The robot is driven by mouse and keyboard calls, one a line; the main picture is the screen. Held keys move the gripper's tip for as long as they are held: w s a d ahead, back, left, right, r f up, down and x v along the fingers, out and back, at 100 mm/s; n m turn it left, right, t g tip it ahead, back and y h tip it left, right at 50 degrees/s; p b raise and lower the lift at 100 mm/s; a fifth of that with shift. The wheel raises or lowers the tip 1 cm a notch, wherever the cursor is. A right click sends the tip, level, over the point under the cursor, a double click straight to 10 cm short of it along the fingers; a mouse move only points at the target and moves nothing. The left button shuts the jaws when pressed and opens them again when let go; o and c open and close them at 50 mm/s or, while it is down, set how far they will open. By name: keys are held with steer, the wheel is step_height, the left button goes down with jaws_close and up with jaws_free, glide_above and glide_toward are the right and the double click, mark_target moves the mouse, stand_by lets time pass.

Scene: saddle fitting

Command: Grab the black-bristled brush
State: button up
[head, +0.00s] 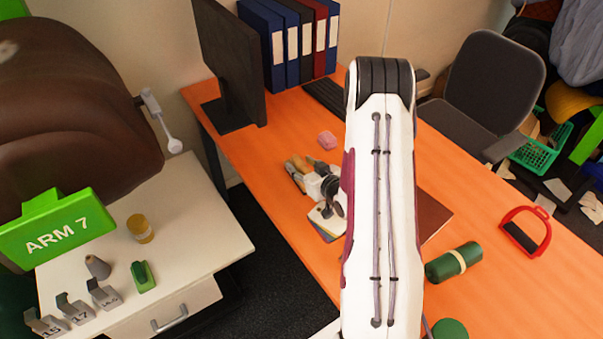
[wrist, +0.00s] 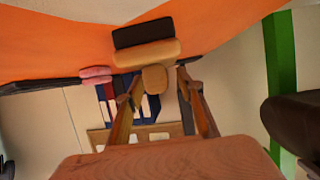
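The black-bristled brush (wrist: 146,52) lies on the orange desk in the wrist view. It has a tan wooden back, a dark bristle block on its far side and a rounded knob facing me. My gripper (wrist: 159,80) is open, with one finger on each side of the knob. A gap shows between the knob and the right finger, and a smaller one on the left. In the head view my gripper (head: 299,175) is low over the desk, left of my white arm. The brush's tan wood (head: 302,162) shows only partly there, behind the fingers.
A pink block (head: 327,140) lies close behind the brush. Binders (head: 290,40) and a monitor (head: 228,65) stand at the back. A green roll (head: 453,262) and a red-framed tool (head: 525,232) lie to the right. A white cabinet (head: 190,220) with small items stands left.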

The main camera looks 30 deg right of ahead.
mark_target(302, 165)
stand_by(0.3)
jaws_close()
steer(key=shift+r, duration=0.2)
steer(key=shift+r, duration=4.8)
